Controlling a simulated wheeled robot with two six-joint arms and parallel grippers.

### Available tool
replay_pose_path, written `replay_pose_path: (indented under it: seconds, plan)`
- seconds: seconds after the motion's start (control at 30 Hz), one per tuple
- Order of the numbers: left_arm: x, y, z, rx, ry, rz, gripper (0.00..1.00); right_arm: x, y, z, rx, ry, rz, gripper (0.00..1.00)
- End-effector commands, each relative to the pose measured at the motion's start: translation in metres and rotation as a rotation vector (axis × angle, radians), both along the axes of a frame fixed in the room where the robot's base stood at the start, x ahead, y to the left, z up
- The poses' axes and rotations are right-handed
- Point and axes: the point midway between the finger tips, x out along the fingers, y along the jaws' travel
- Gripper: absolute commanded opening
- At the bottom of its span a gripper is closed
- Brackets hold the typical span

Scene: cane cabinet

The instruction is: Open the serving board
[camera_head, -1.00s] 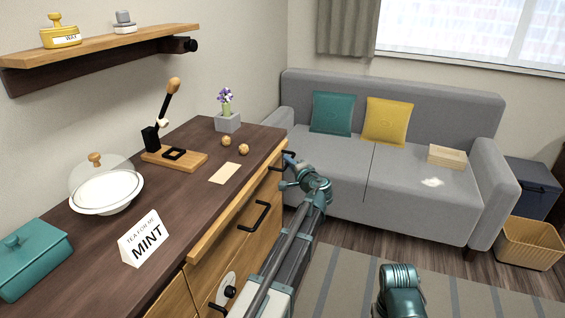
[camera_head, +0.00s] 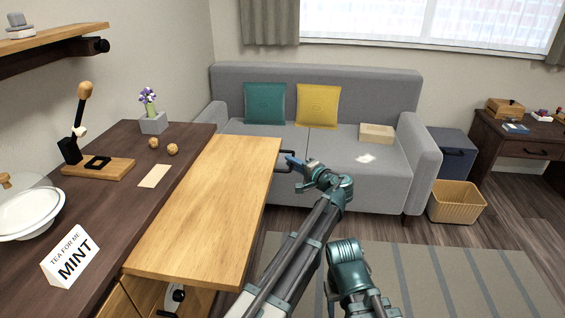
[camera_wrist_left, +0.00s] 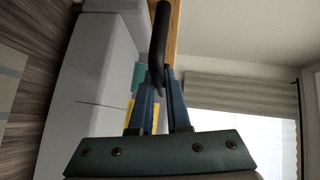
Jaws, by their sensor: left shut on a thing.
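The serving board (camera_head: 200,215) is a flat light-wood panel. It stands well out from the dark top of the cabinet, level, over the cabinet front. Its black handle (camera_head: 270,152) is at the far end of its outer edge. My left gripper (camera_head: 291,161) is shut on this handle. In the left wrist view the blue fingers (camera_wrist_left: 162,85) close around the black handle (camera_wrist_left: 159,40), with the board's wooden edge (camera_wrist_left: 173,38) just behind it. My right gripper is not in view.
On the cabinet top (camera_head: 115,205) stand a MINT sign (camera_head: 72,255), a white dish (camera_head: 28,212), a wooden stand (camera_head: 100,168) and a flower pot (camera_head: 153,123). A grey sofa (camera_head: 330,165) is behind. A wicker basket (camera_head: 456,203) stands at right. The striped rug (camera_head: 440,275) is clear.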

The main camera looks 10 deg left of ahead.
Motion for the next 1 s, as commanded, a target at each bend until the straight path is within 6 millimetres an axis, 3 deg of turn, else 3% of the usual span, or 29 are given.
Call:
replay_pose_path:
  seconds: [0.47,0.5,0.63,1.0]
  plan:
    - [-0.0001,-0.0066,-0.0009,-0.004,0.001,-0.003,0.0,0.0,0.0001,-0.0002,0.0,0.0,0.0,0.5]
    - [-0.0001,-0.0069,-0.001,-0.004,0.001,-0.004,0.2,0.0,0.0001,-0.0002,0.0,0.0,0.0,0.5]
    - [0.0001,-0.006,-0.0006,-0.003,0.001,-0.003,0.44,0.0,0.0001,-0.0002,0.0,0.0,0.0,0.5]
    - [-0.0005,-0.0039,0.0002,-0.001,0.001,0.0,0.45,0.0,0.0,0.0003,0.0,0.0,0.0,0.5]
